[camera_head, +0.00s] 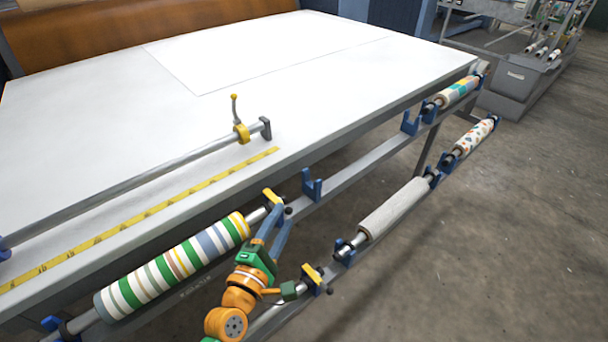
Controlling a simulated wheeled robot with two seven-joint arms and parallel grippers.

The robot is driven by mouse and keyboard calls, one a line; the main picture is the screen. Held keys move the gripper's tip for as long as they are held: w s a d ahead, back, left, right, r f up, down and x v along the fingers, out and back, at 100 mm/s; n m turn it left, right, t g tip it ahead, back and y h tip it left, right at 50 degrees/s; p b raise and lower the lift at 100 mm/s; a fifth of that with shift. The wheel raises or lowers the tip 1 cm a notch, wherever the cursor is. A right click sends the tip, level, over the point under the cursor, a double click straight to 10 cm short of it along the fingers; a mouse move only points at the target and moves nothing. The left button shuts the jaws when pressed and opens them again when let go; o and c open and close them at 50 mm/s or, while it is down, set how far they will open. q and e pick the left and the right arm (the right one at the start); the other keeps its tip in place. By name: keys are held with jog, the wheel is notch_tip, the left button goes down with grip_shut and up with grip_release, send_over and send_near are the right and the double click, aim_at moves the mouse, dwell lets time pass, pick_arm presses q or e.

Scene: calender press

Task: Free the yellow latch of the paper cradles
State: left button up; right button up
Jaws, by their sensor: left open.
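A yellow latch (272,196) sits on the upper front rail, at the right end of the striped paper roll (175,265). A second yellow latch (313,273) sits on the lower rail, below and to the right. My left gripper (280,212) has its blue-grey fingers pointing up at the upper latch, with the tips right at its lower edge. The gripper is open. I cannot tell whether the fingers touch the latch or stand around it. My right gripper is not in view.
The white table (200,120) carries a metal bar (130,185) with a yellow collar and a yellow measuring tape (140,218). Blue cradles (312,185) line the rails. A plain roll (393,208) and patterned rolls (475,135) lie to the right. The concrete floor (480,260) is open.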

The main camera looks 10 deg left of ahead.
aim_at(277, 200)
pick_arm(q)
jog(key=w, duration=0.6)
jog(key=shift+w+d+r, duration=0.2)
jog(key=shift+w+d, duration=0.15)
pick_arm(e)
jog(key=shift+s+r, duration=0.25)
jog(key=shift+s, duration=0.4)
pick_arm(q)
jog(key=shift+s, duration=0.1)
jog(key=shift+r, duration=0.1)
grip_shut()
